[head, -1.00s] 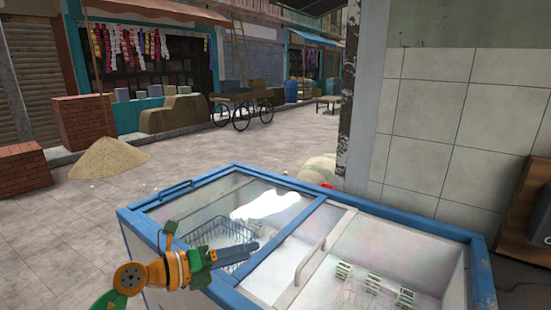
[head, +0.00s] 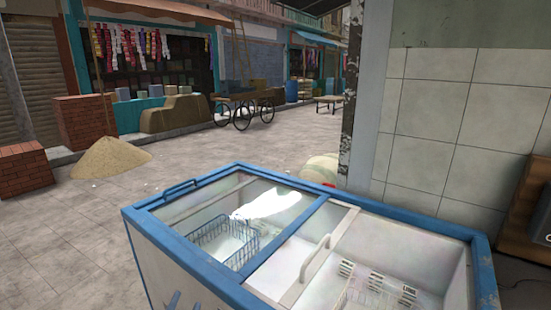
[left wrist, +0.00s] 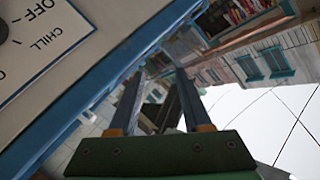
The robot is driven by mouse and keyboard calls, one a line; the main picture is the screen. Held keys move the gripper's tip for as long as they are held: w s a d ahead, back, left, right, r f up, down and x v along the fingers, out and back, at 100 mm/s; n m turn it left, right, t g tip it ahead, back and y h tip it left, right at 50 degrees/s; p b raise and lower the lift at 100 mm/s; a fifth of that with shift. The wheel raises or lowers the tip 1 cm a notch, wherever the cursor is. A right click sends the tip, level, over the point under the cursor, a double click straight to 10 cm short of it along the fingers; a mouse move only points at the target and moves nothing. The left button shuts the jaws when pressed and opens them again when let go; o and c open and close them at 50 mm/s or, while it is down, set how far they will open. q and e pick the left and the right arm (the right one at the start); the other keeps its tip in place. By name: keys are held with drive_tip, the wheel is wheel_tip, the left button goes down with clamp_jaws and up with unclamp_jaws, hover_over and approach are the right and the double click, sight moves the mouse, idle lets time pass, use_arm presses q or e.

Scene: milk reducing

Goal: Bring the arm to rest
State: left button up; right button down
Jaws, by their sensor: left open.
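My left gripper (left wrist: 158,88) shows in the left wrist view, with its two dark fingers apart and nothing between them. It is out of the head view. In the left wrist view it is close to a pale panel (left wrist: 45,45) with a dial and the words OFF and CHILL, beside a blue edge. My right gripper is not in view.
A blue-framed chest freezer (head: 240,290) with glass lids fills the lower middle of the head view. A wire basket (head: 222,238) is inside its left part. A tiled wall (head: 450,110) stands on the right. Open paving (head: 60,240) lies to the left.

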use_arm(q)
drive_tip(key=s+d+f+n+g+h, duration=0.1)
drive_tip(key=s+f+n+g, duration=0.1)
drive_tip(key=s+f+g, duration=0.75)
drive_tip(key=s+d+f+n+g+h, duration=0.1)
drive_tip(key=s+f+n+g, duration=0.2)
drive_tip(key=s+f, duration=0.75)
drive_tip(key=s+f+b, duration=0.1)
drive_tip(key=s+f, duration=0.2)
drive_tip(key=f, duration=0.4)
drive_tip(key=s+f+b, duration=0.2)
drive_tip(key=s+f, duration=0.1)
drive_tip(key=f, duration=0.4)
drive_tip(key=s+a+f+g+b, duration=0.2)
drive_tip(key=s+f, duration=1)
drive_tip(key=f, duration=0.1)
drive_tip(key=shift+m, duration=0.4)
